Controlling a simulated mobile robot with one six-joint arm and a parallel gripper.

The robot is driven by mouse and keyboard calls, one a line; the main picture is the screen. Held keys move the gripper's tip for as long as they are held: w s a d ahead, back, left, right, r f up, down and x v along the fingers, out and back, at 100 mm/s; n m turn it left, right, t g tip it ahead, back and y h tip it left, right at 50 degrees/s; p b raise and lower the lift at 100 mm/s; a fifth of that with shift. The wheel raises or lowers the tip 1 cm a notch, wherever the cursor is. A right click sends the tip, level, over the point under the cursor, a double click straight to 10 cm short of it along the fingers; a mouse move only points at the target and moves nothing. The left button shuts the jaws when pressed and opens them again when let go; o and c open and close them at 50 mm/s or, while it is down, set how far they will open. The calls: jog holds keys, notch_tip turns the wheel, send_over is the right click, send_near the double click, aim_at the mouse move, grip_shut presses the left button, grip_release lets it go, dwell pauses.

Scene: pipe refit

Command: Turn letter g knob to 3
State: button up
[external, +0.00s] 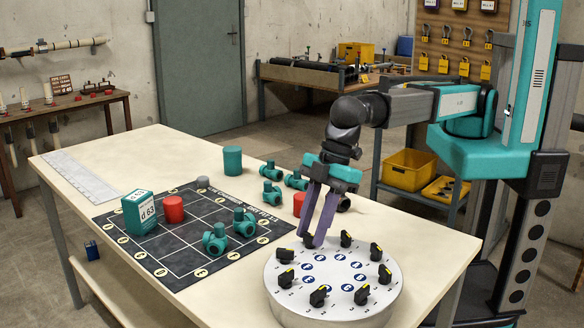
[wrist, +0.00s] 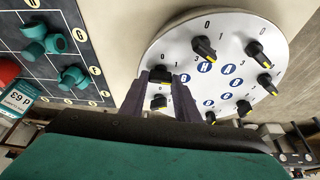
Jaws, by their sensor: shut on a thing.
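A round white dial plate (external: 335,312) carries several black knobs with yellow pointer marks, numbers and blue letter discs. My gripper (external: 313,242) reaches down at the plate's far left side. Its purple fingers are shut on a black knob (wrist: 160,75), seen between the fingertips in the wrist view. The fingers partly cover this knob, and its pointer cannot be read.
Other knobs stand close by, one at the near left (external: 285,256) and one to the right (external: 346,238). A dark grid mat (external: 180,250) holds teal pipe fittings (external: 215,240), a red cylinder (external: 173,209) and a teal box (external: 139,213).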

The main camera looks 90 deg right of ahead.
jog(key=m, duration=0.2)
jog(key=m+h, duration=0.1)
jog(key=m, duration=0.1)
jog(key=shift+a+t, duration=0.2)
jog(key=shift+t, duration=0.1)
jog(key=m+h+b, duration=0.1)
jog(key=m+h, duration=0.1)
jog(key=m, duration=0.2)
jog(key=shift+a, duration=0.15)
jog(key=m, duration=0.2)
jog(key=m+h+b, duration=0.1)
jog(key=m, duration=0.1)
jog(key=shift+a+h, duration=0.15)
jog(key=shift+h, duration=0.15)
jog(key=shift+m+g+h+b, duration=0.4)
jog(key=shift+m+h+b, duration=0.15)
jog(key=shift+m, duration=1.25)
jog(key=o, duration=1)
jog(key=shift+o, duration=0.2)
jog(key=shift+r, duration=0.1)
jog(key=b+v, duration=0.2)
jog(key=v, duration=1.1)
jog(key=shift+s+a+r, duration=0.15)
jog(key=shift+r, duration=0.1)
